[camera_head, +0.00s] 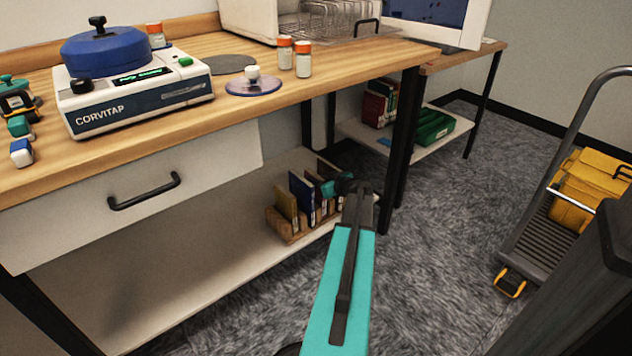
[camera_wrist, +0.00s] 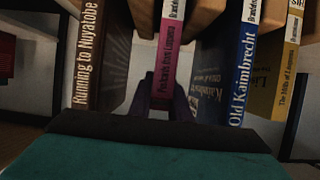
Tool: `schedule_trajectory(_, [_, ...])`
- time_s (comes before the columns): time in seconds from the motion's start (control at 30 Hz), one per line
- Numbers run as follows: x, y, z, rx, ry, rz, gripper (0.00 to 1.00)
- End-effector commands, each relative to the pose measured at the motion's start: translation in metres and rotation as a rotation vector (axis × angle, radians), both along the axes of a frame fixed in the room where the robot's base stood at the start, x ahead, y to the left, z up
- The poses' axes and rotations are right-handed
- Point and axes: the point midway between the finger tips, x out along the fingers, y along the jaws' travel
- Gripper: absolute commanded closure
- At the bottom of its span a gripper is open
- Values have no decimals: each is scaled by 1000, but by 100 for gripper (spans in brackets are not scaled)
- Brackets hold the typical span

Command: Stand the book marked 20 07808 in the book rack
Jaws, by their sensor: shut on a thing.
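The wooden book rack (camera_head: 291,233) stands on the low shelf in the head view, with several upright books in it. My gripper (camera_head: 333,188) is at the rack's far right end. In the wrist view it is shut on the thin magenta-spined book (camera_wrist: 167,55), "Postcards from Lanzona", with dark fingers on both sides of it. This book stands among the rack's wooden dividers (camera_wrist: 207,14), between a brown book (camera_wrist: 92,50) and a blue book (camera_wrist: 242,65). A yellow book (camera_wrist: 287,65) is at the right. The mark 20 07808 is not readable, and the magenta book's lower end is hidden.
The bench top (camera_head: 225,105) and its drawer (camera_head: 140,190) are above the low shelf (camera_head: 190,270). A black table leg (camera_head: 403,150) stands just right of my gripper. A green bin (camera_head: 434,128) is on the farther shelf. A cart (camera_head: 540,225) with a yellow case stands at right.

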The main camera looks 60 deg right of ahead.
Motion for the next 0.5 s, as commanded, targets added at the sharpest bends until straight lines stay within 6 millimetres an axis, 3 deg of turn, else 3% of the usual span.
schedule_trajectory(0.3, [0, 0, -3, 0, -1, 0, 100])
schedule_trajectory(0.33, [0, 0, -2, 0, 0, 0, 78])
schedule_trajectory(0.4, [0, 0, -2, 0, 0, 0, 66])
schedule_trajectory(0.5, [0, 0, -2, 0, 0, 0, 64])
